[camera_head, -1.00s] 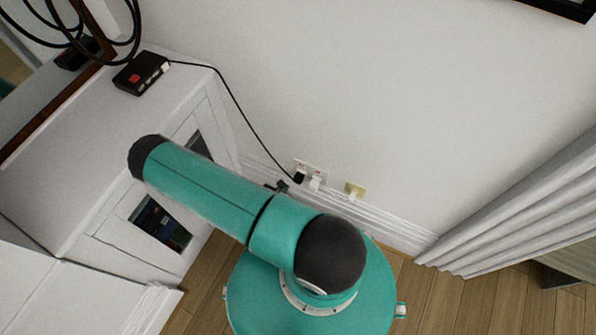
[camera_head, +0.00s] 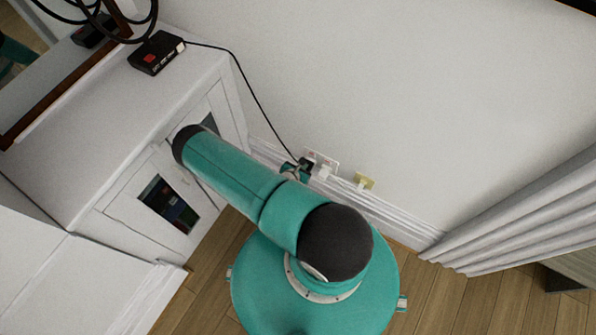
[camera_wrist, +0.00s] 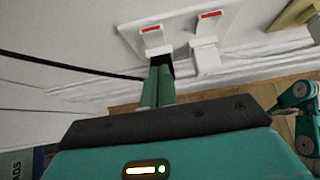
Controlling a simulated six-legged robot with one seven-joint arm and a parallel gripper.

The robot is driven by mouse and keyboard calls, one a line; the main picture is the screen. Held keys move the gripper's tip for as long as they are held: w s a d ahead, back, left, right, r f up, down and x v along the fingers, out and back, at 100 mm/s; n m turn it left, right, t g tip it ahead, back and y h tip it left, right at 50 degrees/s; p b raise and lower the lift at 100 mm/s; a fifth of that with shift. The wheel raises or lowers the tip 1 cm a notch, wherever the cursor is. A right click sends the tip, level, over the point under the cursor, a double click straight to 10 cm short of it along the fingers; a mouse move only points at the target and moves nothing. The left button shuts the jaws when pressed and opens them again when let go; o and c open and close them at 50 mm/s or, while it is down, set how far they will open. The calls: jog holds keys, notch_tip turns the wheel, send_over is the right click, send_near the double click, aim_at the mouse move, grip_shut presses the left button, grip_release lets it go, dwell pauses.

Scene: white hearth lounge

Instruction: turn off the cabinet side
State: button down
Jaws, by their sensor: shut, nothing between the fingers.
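A white double wall socket (camera_head: 328,157) is low on the wall, right of the white cabinet (camera_head: 85,150). In the wrist view the socket plate (camera_wrist: 180,34) carries two rocker switches with red marks, the cabinet-side left switch (camera_wrist: 153,36) and the right switch (camera_wrist: 209,20). A black plug (camera_wrist: 161,61) with a black cable sits below the left switch, partly hidden by my fingers. A white plug (camera_wrist: 206,57) is below the right one. My gripper (camera_wrist: 160,74) is shut and empty, its tips just below the left switch. Contact cannot be told. My gripper (camera_head: 296,169) is at the socket's left.
A black box with a red switch (camera_head: 157,53) stands on the cabinet top, and its cable (camera_head: 250,98) runs down to the socket. A yellowish socket (camera_head: 364,181) is to the right. A grey-white curtain (camera_head: 530,215) hangs at far right, with open wood floor before it.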

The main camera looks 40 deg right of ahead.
aim_at(312, 155)
jog(key=shift+w+d+r, duration=0.1)
jog(key=shift+w+d, duration=0.1)
jog(key=shift+d, duration=0.4)
jog(key=shift+w+d+r, duration=0.1)
jog(key=shift+w+d, duration=0.05)
jog(key=shift+d, duration=0.5)
jog(key=shift+w+d+r, duration=0.1)
jog(key=shift+w+d, duration=0.1)
jog(key=shift+d, duration=0.4)
jog(key=shift+d, duration=0.1)
jog(key=shift+d+r, duration=0.1)
jog(key=shift+d, duration=0.05)
jog(key=shift+r, duration=0.15)
jog(key=shift+r, duration=0.65)
jog(key=shift+w, duration=0.1)
